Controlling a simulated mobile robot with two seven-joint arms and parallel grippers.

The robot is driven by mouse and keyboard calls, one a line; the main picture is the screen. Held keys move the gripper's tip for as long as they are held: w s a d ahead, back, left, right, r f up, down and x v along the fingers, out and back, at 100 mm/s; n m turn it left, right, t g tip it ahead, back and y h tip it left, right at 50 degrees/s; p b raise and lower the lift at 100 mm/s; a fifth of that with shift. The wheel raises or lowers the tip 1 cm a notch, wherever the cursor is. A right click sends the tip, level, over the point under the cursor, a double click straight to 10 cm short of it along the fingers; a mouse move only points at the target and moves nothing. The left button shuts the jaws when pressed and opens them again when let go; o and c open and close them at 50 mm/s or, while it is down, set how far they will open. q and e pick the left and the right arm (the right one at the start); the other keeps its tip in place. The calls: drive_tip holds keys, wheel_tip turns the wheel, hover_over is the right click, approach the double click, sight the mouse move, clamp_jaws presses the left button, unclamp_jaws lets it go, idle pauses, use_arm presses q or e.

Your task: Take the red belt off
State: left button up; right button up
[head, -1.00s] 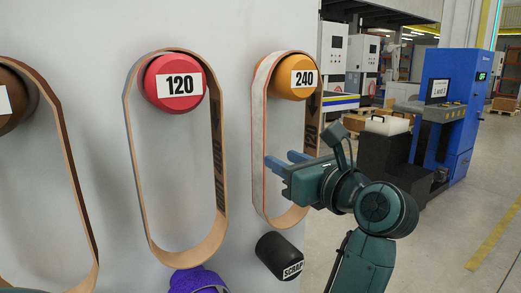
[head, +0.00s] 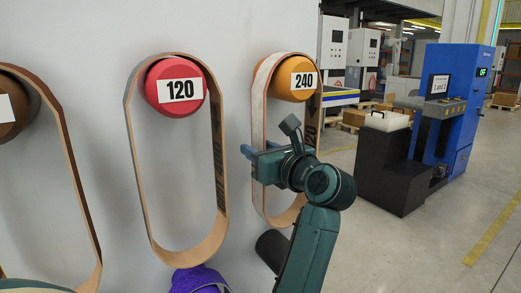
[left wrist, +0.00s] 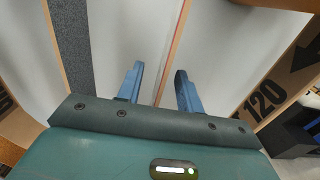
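A pale belt with a thin red line along its edge (head: 257,115) hangs on the orange peg labelled 240 (head: 290,78). Its inner right strand bears printed digits. A brown and grey belt (head: 219,150) hangs on the red peg labelled 120 (head: 175,86). My left gripper (head: 257,162) is at the left strand of the red-lined belt, below the peg. In the left wrist view my left gripper's blue fingers (left wrist: 159,72) are apart, with the edge-on red-lined strand (left wrist: 171,55) between them and gaps at both sides. My right gripper is not in view.
A dark peg (head: 268,248), partly behind my arm, sticks out at lower right. A purple roll (head: 197,281) is below the middle belt. A brown belt (head: 73,170) hangs at far left. A blue machine (head: 459,105) stands right.

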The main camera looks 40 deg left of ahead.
use_arm(q)
clamp_jaws()
idle(0.6)
drive_tip(key=shift+r, duration=0.2)
idle(0.7)
drive_tip(key=shift+r, duration=0.3)
drive_tip(key=shift+d, duration=0.15)
drive_tip(key=b+v, duration=0.1)
drive_tip(key=v, duration=1.2)
drive_tip(key=shift+b, duration=0.4)
idle(0.8)
drive_tip(key=shift+f, duration=0.1)
